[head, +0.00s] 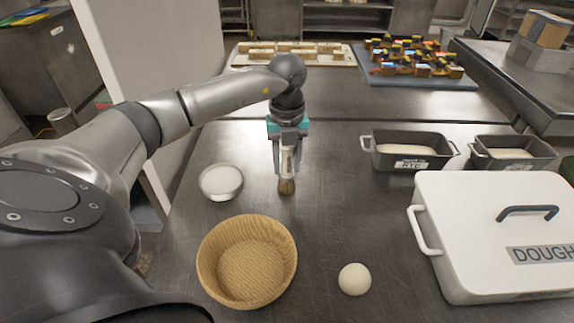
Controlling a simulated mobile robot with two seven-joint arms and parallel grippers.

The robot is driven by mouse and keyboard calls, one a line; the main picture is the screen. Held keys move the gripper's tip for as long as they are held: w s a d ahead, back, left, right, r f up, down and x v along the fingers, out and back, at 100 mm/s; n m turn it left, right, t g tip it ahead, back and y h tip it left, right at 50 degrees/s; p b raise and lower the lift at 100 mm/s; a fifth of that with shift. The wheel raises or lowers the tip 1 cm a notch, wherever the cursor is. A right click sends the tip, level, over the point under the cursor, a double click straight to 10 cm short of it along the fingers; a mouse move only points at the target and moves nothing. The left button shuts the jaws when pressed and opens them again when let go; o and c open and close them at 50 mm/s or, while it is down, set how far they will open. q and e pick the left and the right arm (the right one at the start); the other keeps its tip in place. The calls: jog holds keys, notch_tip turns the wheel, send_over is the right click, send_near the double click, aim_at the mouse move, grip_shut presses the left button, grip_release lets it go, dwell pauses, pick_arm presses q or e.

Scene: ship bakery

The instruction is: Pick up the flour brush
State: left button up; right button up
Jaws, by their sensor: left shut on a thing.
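My left gripper (287,145) comes in from the left and points down over the steel table, between the bowl and the loaf pans. It is shut on the flour brush (287,186), whose brown bristle end hangs down below the fingers. The gripper hides most of the brush's upper part. I cannot tell whether the bristles touch the table. My right gripper is not in view.
A white bowl (221,181) stands left of the brush. A wicker basket (207,262) and a dough ball (354,279) are nearer. A white dough box (480,204) and two loaf pans (378,160) stand right. Trays with small items lie behind.

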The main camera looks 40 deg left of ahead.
pick_arm(q)
grip_shut()
jog(key=shift+r, duration=0.1)
